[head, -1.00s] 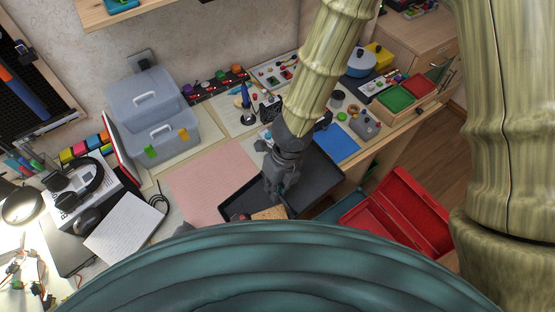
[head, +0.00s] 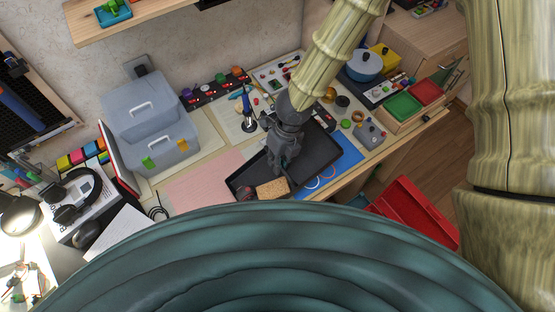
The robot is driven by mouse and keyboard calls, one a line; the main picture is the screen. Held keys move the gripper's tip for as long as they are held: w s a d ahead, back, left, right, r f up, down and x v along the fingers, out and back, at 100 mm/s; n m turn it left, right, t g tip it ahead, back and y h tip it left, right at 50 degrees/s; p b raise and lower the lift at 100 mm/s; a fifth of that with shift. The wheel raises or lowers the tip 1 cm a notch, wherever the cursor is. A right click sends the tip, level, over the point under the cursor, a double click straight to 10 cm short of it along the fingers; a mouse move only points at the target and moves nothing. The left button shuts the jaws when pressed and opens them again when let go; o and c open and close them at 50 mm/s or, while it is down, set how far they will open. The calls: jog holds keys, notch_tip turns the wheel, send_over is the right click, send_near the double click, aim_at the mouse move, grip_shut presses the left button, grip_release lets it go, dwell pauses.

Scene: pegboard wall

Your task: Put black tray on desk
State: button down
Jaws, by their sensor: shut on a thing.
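The black tray (head: 318,157) is in the middle of the head view, over the front part of the desk (head: 213,142). It overlaps the pink mat and the blue mat. A tan sponge-like block (head: 272,188) and a small dark red item (head: 245,193) are in its near left part. My gripper (head: 281,168) points down at the tray and is shut on it. The fingertips and the exact grip are partly hidden. I cannot tell whether the tray touches the desk or is held just above it.
The pink mat (head: 195,190) is left of the tray and the blue mat (head: 347,157) is right. A grey toolbox (head: 150,125) and a soldering iron stand (head: 248,120) are behind. An open red box (head: 415,208) lies beyond the desk's front right.

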jog(key=shift+w+d, duration=0.1)
jog(key=shift+w, duration=0.15)
jog(key=shift+w+f+b, duration=0.25)
jog(key=shift+f+b, duration=0.2)
jog(key=shift+f, duration=0.05)
jog(key=shift+w+f+b, duration=0.2)
jog(key=shift+f+b, duration=0.2)
jog(key=shift+f, duration=0.1)
jog(key=shift+s+f+b, duration=0.25)
jog(key=shift+f+b, duration=0.5)
jog(key=shift+b, duration=0.3)
jog(key=shift+w+f, duration=0.1)
jog(key=shift+w, duration=0.05)
jog(key=c, duration=1.5)
grip_release()
jog(key=shift+c, duration=0.2)
jog(key=v, duration=1.2)
jog(key=shift+b, duration=0.35)
